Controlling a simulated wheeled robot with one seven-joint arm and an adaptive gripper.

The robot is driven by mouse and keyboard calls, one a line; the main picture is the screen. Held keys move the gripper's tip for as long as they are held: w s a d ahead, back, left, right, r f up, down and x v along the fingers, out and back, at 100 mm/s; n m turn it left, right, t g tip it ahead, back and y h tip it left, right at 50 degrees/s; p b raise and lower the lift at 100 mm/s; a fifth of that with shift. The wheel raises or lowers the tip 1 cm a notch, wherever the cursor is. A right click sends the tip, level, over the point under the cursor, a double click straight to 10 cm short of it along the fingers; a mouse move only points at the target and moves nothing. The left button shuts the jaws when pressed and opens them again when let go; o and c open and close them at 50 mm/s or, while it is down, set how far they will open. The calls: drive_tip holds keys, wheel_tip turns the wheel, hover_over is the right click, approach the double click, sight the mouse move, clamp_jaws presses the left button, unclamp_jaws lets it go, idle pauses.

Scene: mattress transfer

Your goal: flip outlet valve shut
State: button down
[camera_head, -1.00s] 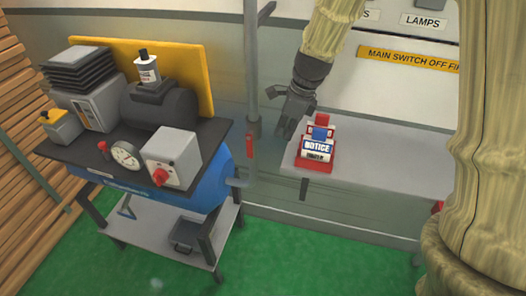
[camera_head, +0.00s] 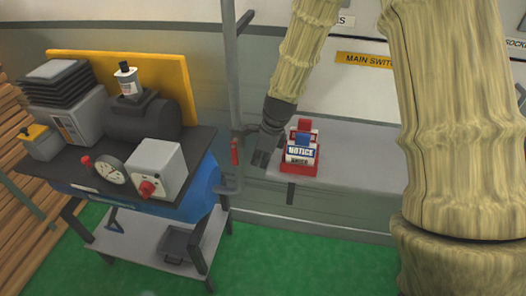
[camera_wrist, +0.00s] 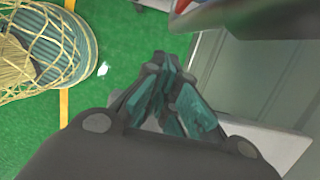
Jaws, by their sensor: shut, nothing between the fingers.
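The outlet valve shows as a small red lever (camera_head: 234,152) on the grey vertical pipe (camera_head: 231,90), right of the compressor. The lever hangs roughly upright along the pipe. My gripper (camera_head: 262,159) is just right of the lever at about its height in the picture, pointing down. A gap shows between them; the depth between them is hard to judge. The fingers are shut and empty. In the wrist view my gripper (camera_wrist: 163,85) also shows with its dark fingers together; I cannot make out the red lever there.
The compressor's blue tank (camera_head: 200,190) and dark top (camera_head: 60,172) stand at left. The grey shelf (camera_head: 360,160) carries a red rack with notice tags (camera_head: 300,153) close to the right of my gripper. Green floor (camera_head: 270,270) is open in front.

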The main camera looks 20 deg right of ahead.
sight(234, 154)
drive_tip(key=shift+w+a+r+p, duration=0.1)
drive_tip(key=shift+w+a+p, duration=0.1)
drive_tip(key=shift+w+a, duration=0.5)
drive_tip(key=shift+w+a+p, duration=0.2)
drive_tip(key=shift+w+a, duration=0.15)
drive_tip(key=shift+a, duration=0.55)
